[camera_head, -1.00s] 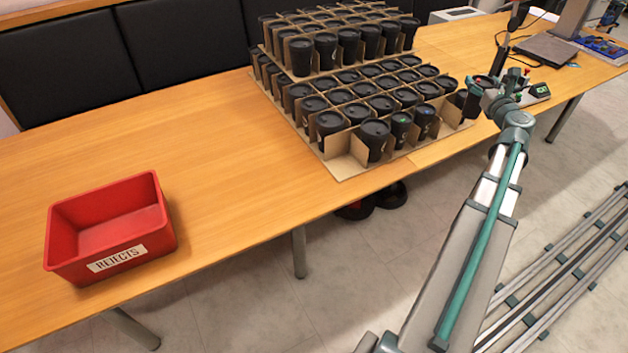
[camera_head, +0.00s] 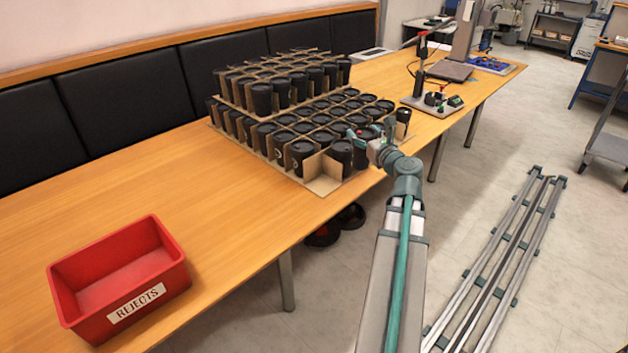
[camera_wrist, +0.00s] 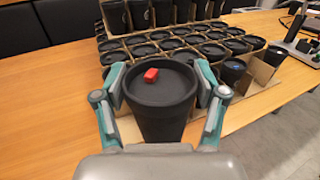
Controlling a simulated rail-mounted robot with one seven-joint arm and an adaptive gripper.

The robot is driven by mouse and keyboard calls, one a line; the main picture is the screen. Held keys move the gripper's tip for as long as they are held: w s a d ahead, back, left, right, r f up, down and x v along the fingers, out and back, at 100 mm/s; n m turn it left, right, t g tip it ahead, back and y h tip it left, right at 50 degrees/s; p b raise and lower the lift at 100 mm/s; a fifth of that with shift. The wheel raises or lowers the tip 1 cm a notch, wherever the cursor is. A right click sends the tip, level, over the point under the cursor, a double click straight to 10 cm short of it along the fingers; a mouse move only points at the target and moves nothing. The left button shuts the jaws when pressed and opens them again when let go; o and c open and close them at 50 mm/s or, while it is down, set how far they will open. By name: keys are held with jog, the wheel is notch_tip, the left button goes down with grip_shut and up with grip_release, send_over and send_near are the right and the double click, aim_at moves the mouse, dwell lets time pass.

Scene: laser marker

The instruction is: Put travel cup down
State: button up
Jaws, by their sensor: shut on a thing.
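A black travel cup (camera_wrist: 165,120) with a red piece on its lid is between the two fingers of my gripper (camera_wrist: 160,84) in the wrist view. My gripper (camera_head: 362,140) is shut on it, and the cup looks upright. In the head view the gripper is at the near right corner of a cardboard divider tray (camera_head: 325,186), and the arm partly hides the held cup.
Several black cups (camera_head: 303,152) fill the tray, with a second layer (camera_head: 262,98) stacked behind. A red REJECTS bin (camera_head: 125,275) stands on the left of the wooden table (camera_head: 130,190). A device on a base (camera_head: 433,103) is to the right. The table's middle left is clear.

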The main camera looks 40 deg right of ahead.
jog(key=w+a+f+b, duration=0.1)
jog(key=w+a+f, duration=0.1)
jog(key=w+f, duration=0.4)
jog(key=w+a+f+b, duration=0.1)
jog(key=w+a+f, duration=0.1)
jog(key=w+f, duration=0.4)
jog(key=shift+w+a+f, duration=0.3)
jog(key=shift+a+f, duration=0.1)
jog(key=shift+f, duration=0.05)
jog(key=shift+f+b, duration=0.1)
jog(key=shift+b, duration=0.25)
jog(key=shift+f, duration=0.15)
jog(key=o, duration=0.7)
jog(key=shift+o, duration=0.2)
